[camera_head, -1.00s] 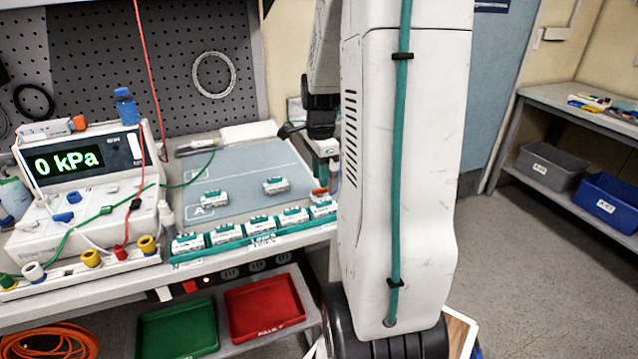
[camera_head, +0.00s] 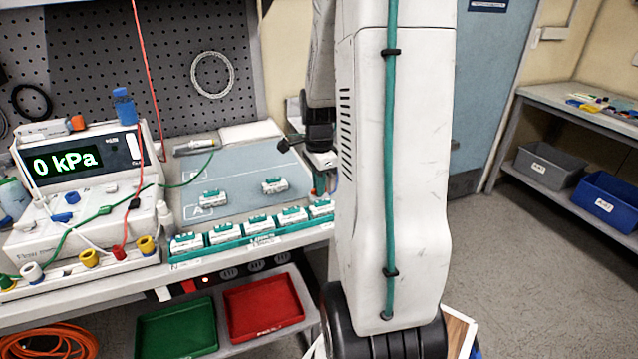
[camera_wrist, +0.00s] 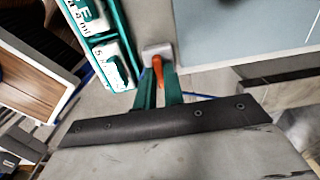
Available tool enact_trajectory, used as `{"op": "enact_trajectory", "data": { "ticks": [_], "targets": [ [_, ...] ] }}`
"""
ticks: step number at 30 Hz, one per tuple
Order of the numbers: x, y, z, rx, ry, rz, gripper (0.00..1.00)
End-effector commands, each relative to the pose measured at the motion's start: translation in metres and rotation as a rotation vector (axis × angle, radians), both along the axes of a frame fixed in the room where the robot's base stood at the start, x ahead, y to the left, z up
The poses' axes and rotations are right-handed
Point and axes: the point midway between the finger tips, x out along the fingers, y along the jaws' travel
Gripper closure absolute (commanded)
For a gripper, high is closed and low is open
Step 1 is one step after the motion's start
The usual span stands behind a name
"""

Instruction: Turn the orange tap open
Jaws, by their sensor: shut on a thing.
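The orange tap (camera_wrist: 157,65) shows in the wrist view as a slim orange lever on a pale block at the edge of the bench. My gripper (camera_wrist: 160,77) has its two teal fingers on either side of the lever and is shut on it. The lever points roughly along the fingers. In the head view my gripper (camera_head: 320,182) is at the bench's right end, partly hidden by my arm. The tap is mostly hidden there.
A teal rack (camera_head: 262,241) of several white labelled modules stands close left of my gripper. Two more modules lie on the grey-blue mat (camera_head: 238,175). Green and red trays (camera_head: 178,330) sit below.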

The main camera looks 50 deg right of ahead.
Motion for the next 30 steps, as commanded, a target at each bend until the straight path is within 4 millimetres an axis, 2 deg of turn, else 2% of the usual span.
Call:
{"op": "enact_trajectory", "data": {
  "ticks": [8, 30],
  "targets": [
    [0.0002, -0.0001, 0.0001, 0.000, 0.000, 0.115, 1.00],
    [0.0004, -0.0001, 0.0002, 0.000, -0.001, 0.721, 1.00]
  ]
}}
